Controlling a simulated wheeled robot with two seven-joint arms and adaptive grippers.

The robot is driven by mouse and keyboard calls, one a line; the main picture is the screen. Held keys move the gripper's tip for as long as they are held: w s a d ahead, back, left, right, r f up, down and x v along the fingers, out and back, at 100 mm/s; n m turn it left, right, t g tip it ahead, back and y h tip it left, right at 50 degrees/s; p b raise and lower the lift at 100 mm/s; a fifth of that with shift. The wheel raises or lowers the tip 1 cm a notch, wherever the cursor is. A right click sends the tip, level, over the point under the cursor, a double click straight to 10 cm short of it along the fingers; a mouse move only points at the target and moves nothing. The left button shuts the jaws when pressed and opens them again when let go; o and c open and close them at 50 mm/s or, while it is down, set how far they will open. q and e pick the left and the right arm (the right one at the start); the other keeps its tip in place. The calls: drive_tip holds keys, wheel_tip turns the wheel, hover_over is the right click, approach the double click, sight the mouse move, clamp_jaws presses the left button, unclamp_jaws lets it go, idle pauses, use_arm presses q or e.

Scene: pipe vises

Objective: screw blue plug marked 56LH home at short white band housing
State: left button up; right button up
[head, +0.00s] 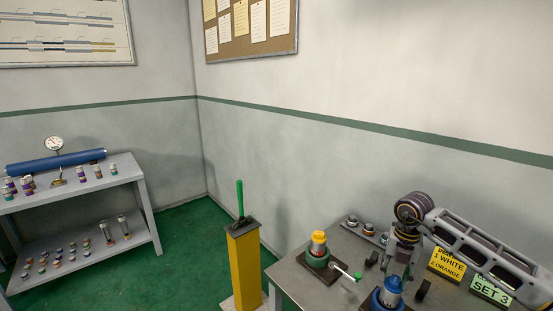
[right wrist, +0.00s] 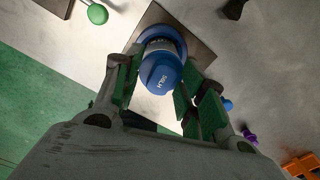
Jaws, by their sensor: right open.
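The blue plug (right wrist: 162,77), marked 56LH, sits at the top of a housing with a pale band (right wrist: 172,45), partly hidden behind it in the right wrist view. A blue round vise (right wrist: 147,36) on a dark square plate surrounds the housing's base. In the head view the blue plug (head: 393,284) stands upright at the table's front. My right gripper (right wrist: 155,90) is open, with its green-padded fingers on either side of the plug; I cannot tell whether they touch it. In the head view the right gripper (head: 397,268) is just above the plug. My left gripper is not in view.
Yellow (head: 447,264) and green (head: 491,289) signs stand at right. Several small parts (head: 366,229) lie behind. A yellow post (head: 244,265) stands left of the table.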

drive_tip(key=shift+s, duration=0.3)
drive_tip(key=shift+c, duration=0.5)
clamp_jaws()
drive_tip(key=shift+n+b, duration=0.4)
drive_tip(key=shift+n, duration=1.5)
drive_tip(key=shift+f+n, duration=0.1)
drive_tip(key=shift+n, duration=1.2)
drive_tip(key=shift+n+b, duration=0.7)
drive_tip(key=shift+n, duration=1.5)
drive_tip(key=shift+n+b, duration=0.35)
drive_tip(key=shift+n, duration=1.45)
